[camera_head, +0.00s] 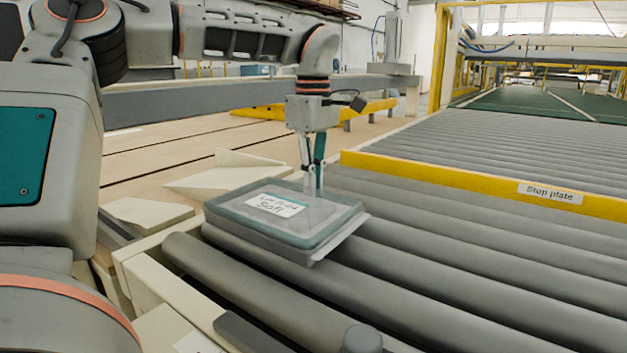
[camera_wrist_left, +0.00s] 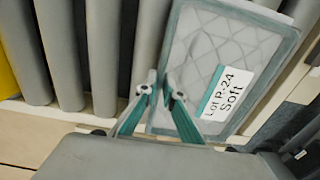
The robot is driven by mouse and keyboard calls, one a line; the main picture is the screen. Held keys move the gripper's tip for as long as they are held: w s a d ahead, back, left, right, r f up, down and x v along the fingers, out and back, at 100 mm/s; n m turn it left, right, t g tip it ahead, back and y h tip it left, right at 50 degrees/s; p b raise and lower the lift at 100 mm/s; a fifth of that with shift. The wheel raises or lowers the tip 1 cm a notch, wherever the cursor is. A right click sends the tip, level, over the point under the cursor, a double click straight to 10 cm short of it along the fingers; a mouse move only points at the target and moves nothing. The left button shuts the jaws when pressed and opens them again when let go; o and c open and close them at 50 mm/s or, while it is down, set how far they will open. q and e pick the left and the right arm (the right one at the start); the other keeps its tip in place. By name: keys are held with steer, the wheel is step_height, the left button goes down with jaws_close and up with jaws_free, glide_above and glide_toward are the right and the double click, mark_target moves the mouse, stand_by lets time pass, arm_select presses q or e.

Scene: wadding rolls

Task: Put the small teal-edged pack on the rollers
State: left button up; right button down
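The small teal-edged pack (camera_head: 240,218) is a flat grey pack with a quilted top and a white label. It is over the near-left end of the grey rollers (camera_head: 420,265), slightly tilted; whether its whole underside touches them I cannot tell. The fingertips also show in the left wrist view (camera_wrist_left: 162,88). My right gripper is not in view.
A yellow bar marked "Stop plate" (camera_head: 470,185) crosses the rollers behind the pack. A pale frame rail (camera_head: 170,290) borders the rollers at the left. Pale boards (camera_head: 225,175) lie beyond it. The rollers right of the pack are clear.

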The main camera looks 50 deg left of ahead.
arm_select(q)
steer(key=o, duration=0.4)
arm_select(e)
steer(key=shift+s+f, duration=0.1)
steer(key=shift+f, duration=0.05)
arm_select(q)
steer(key=shift+o, duration=0.2)
